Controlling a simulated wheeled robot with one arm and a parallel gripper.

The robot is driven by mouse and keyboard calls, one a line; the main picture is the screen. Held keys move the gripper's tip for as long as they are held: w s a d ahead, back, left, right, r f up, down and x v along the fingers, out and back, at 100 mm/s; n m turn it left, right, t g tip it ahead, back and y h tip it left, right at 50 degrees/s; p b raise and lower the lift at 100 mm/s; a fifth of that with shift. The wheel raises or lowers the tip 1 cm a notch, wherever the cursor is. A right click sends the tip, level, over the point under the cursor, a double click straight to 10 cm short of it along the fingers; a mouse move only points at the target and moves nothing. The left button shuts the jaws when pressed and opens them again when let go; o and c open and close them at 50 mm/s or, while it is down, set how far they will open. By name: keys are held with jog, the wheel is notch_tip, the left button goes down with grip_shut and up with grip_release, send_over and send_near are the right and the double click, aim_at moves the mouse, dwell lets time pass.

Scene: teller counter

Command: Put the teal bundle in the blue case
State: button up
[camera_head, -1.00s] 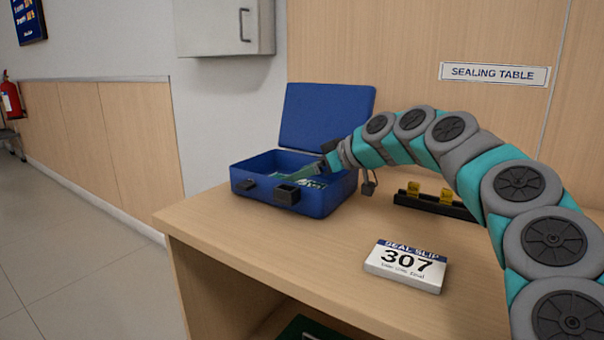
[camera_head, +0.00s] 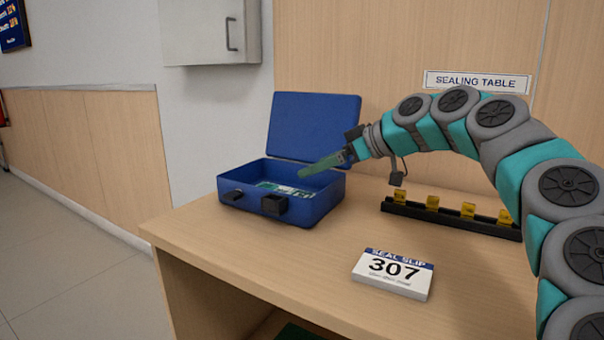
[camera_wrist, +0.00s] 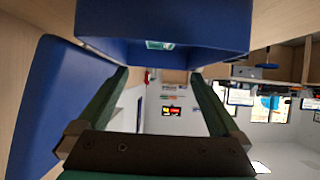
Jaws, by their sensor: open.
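The blue case (camera_head: 312,210) stands open on the table, its lid raised at the back. A flat teal-and-white bundle (camera_head: 284,190) lies inside on the case floor. A small part of it shows in the wrist view (camera_wrist: 158,44); the case wall hides the rest. My gripper (camera_head: 303,173) is above the right part of the case, with its green fingers pointing down to the left. In the wrist view the fingers (camera_wrist: 160,74) are spread wide with nothing between them.
A white seal slip block (camera_head: 395,273) marked 307 lies at the table front. A black rack (camera_head: 450,220) with several yellow pieces stands right of the case. A grey wall cabinet (camera_head: 210,32) hangs at the back left. The tabletop (camera_head: 290,255) before the case is clear.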

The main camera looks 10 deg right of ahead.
jog(key=shift+v, duration=1.55)
